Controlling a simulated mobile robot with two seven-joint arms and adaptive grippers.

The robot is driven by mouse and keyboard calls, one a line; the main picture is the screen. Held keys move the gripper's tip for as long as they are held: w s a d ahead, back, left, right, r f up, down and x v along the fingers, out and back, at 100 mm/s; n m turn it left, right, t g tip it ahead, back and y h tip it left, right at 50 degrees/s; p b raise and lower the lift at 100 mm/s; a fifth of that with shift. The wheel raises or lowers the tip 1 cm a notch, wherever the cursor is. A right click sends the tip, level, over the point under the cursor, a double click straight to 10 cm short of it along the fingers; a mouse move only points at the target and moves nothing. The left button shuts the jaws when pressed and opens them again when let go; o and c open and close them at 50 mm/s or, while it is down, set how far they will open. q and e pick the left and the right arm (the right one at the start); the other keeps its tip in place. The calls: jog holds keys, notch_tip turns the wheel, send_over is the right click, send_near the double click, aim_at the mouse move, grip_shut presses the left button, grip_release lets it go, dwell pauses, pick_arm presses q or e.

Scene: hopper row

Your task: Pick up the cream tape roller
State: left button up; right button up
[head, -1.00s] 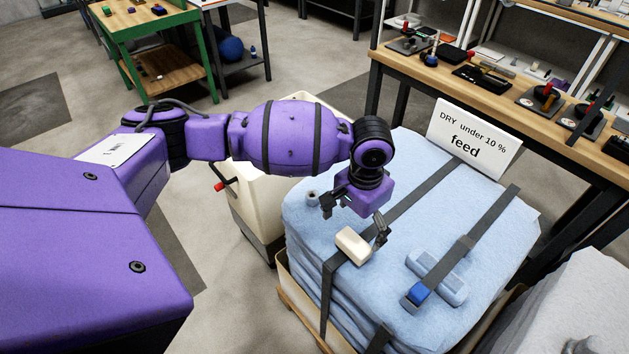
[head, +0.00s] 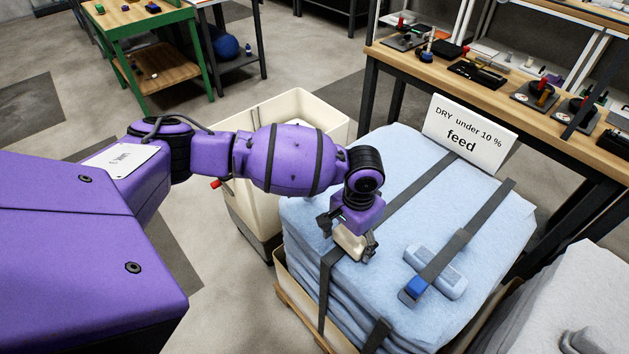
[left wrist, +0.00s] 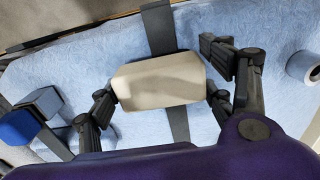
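The cream tape roller (head: 349,242) shows as a cream, rounded block. It lies on the light blue stack (head: 400,240), across a dark strap. My left gripper (head: 347,238) is directly over it, pointing down. In the left wrist view the roller (left wrist: 160,82) lies between the two fingers of my left gripper (left wrist: 161,97), one beside each end. The fingers are spread wide, and I see no clear grip on it. The gripper hides part of the roller in the head view. My right gripper is not in view.
A blue block (head: 416,287) and a pale blue bar (head: 436,272) are by the right strap. A feed sign (head: 464,140) stands behind the stack. A cream bin (head: 300,110) is behind my arm. A grey-blue ring (left wrist: 303,67) lies beside the gripper.

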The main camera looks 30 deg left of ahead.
pick_arm(q)
jog(key=shift+w+r, duration=0.1)
jog(key=c, duration=0.7)
jog(key=shift+o, duration=0.2)
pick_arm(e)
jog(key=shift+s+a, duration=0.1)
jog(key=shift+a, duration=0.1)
pick_arm(q)
jog(key=shift+r, duration=0.1)
jog(key=shift+w+r, duration=0.1)
jog(key=shift+r, duration=0.55)
jog(key=s+a+r+p, duration=0.1)
jog(key=s+r+p, duration=0.1)
jog(key=s+r, duration=0.9)
jog(key=s, duration=0.3)
jog(key=shift+s+a+r+p, duration=0.15)
jog(key=shift+r+p, duration=0.05)
jog(key=shift+p, duration=0.1)
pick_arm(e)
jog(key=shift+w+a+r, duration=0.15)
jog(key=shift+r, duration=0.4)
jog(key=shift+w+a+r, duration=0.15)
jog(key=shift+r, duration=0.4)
